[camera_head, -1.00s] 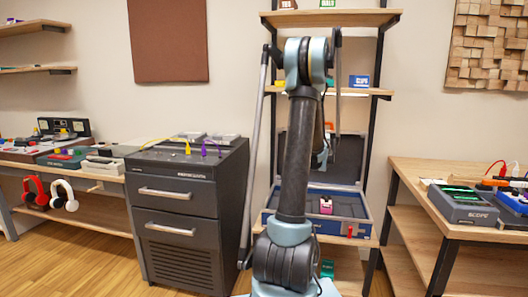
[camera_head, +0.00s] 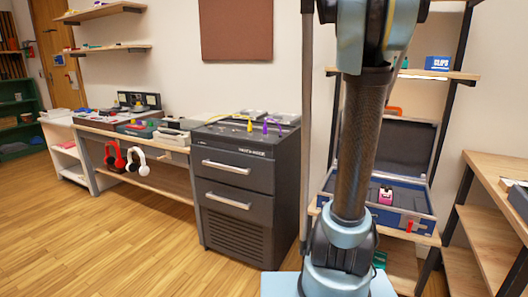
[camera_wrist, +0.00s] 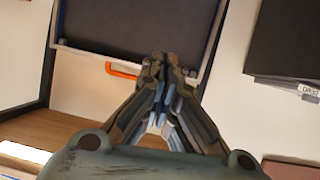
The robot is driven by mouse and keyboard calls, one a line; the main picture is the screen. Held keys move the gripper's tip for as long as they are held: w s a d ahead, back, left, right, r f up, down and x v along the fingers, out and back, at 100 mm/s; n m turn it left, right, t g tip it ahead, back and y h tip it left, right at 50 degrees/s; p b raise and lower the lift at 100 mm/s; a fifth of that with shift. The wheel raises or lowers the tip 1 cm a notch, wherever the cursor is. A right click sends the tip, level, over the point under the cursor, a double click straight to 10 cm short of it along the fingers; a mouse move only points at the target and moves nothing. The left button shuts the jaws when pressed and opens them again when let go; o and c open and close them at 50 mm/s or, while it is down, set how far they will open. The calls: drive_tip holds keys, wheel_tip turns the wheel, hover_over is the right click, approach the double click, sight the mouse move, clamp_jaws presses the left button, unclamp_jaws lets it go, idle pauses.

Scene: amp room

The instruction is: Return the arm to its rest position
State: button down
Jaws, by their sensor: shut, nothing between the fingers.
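My arm stands upright in the middle right of the head view, its upper joint cut off by the top edge. My gripper (camera_wrist: 165,62) shows in the wrist view with its two fingers together and nothing between them. Beyond the fingertips are the dark open lid of a case (camera_wrist: 140,22) and an orange handle (camera_wrist: 124,70). The gripper itself is hidden in the head view.
Behind my arm, a shelf rack holds an open blue case (camera_head: 408,208) with a pink item (camera_head: 386,195) in it. A dark drawer cabinet (camera_head: 240,195) stands left of my arm. Headphones (camera_head: 138,160) hang from a bench farther left. A wooden shelf unit (camera_head: 490,225) stands at right. Floor at left is clear.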

drive_tip(key=s+a+f+n+g+y, duration=0.2)
drive_tip(key=s+a+f, duration=0.4)
drive_tip(key=s, duration=0.6)
drive_tip(key=s+a+f+n+g+y, duration=0.2)
drive_tip(key=s+a+f+g, duration=0.2)
drive_tip(key=s+a, duration=0.5)
drive_tip(key=s+a+f+n+g+y, duration=0.1)
drive_tip(key=s+a+f+g+y, duration=0.1)
drive_tip(key=s+a+f, duration=0.6)
drive_tip(key=s+g, duration=0.1)
drive_tip(key=s, duration=0.5)
drive_tip(key=shift+s+a+n+y, duration=0.15)
drive_tip(key=shift+s+n+y, duration=0.15)
drive_tip(key=shift+s+n, duration=0.1)
